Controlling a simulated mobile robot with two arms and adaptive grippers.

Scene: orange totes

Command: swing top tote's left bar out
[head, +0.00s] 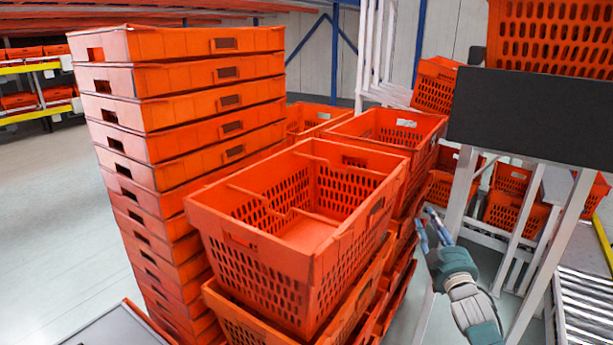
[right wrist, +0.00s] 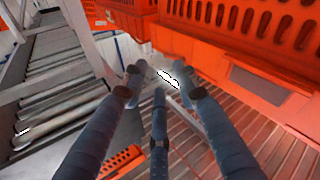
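The top tote (head: 345,262) is an orange, slotted, open crate on a stack of similar totes in the middle of the head view. Its left bar (head: 262,203) is a thin orange bar lying across the left part of the opening. A second bar (head: 345,168) crosses near the far right side. The tote looks empty. My right gripper (head: 431,222) is to the right of the tote, apart from it, with its fingers spread. In the right wrist view its fingers (right wrist: 160,82) are apart with nothing between them. My left gripper is out of view.
Another open tote (head: 425,125) is behind. At right, a dark panel (head: 535,115) on a pale frame and a roller conveyor (head: 585,300) stand near my right arm. Open floor lies far left.

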